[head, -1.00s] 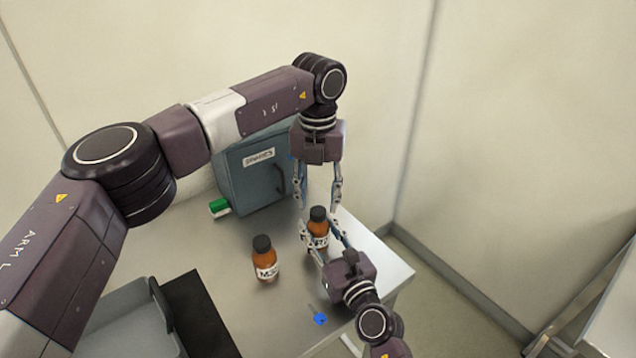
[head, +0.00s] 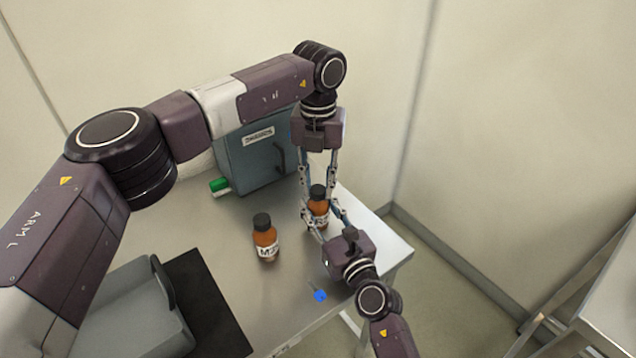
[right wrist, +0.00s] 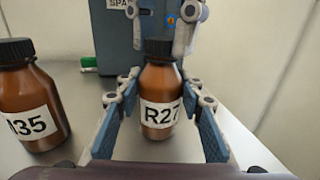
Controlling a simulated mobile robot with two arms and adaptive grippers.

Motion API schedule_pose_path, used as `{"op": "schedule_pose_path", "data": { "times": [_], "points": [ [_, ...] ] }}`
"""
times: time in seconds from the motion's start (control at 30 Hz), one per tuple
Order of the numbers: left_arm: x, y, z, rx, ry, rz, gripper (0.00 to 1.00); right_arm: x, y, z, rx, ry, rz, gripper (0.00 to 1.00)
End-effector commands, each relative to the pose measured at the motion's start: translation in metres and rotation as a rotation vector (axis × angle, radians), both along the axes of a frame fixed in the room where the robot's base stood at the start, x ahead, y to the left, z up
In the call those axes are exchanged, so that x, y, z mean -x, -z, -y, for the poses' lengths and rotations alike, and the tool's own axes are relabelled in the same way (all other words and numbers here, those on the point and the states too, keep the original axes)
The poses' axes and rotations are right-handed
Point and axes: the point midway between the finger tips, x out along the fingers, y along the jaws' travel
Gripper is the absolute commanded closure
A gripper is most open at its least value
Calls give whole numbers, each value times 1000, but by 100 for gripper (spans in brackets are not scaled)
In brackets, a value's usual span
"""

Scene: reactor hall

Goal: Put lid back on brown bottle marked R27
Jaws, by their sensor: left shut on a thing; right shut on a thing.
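The brown bottle marked R27 (right wrist: 161,95) stands upright on the table, with the black lid (right wrist: 160,48) on its neck. It also shows in the head view (head: 318,209), partly covered by fingers. My right gripper (right wrist: 160,122) is shut on the bottle body, one finger on each side of the label. My left gripper (head: 318,190) comes down from above and is shut on the black lid. Its fingers also show at the top of the right wrist view (right wrist: 163,12). The exact contact at the lid is hard to see.
A second brown bottle (head: 265,243) with a black lid, its label ending in 35, stands close to the left. A grey cabinet (head: 240,165) and a green object (head: 219,185) are behind. A blue-tagged item (head: 319,295) lies near the front edge. A grey tray (head: 125,310) is at left.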

Motion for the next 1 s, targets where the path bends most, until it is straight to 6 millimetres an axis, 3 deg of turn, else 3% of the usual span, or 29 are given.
{"op": "schedule_pose_path", "data": {
  "times": [0.17, 0.63, 0.8, 0.83, 1.0],
  "points": [
    [0, 0, 0, 0, 146, 0, 100, 0, 0, 0, 0, 0, -1, 100],
    [-1, 0, 0, 0, 973, 1, 100, 0, 0, 0, 0, 0, -1, 100],
    [-1, 0, 0, 0, 995, 1, 100, 0, 0, 0, 0, 0, -1, 100],
    [-1, 0, 0, 0, 995, 1, 74, 0, 0, 0, 0, 0, -1, 100],
    [-1, 0, 0, 0, 993, 1, 58, 0, 0, 0, 0, 0, -1, 100]
  ]
}}
